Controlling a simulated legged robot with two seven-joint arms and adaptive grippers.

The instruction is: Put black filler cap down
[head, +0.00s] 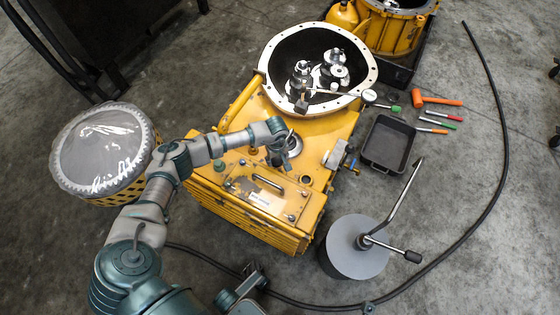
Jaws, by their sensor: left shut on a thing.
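My left gripper (287,157) is over the top of the yellow transmission housing (318,131), near its middle. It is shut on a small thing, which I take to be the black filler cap. The cap is too small and too much covered by the fingers to make out clearly. I cannot tell whether it touches the housing top.
A black tray (387,143) stands right of the housing, beside orange-handled tools (442,101). A grey round stand (353,247) with a bent bar is at lower right. A wrapped drum (103,148) stands left. A black hose curves across the floor, which is open at far right.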

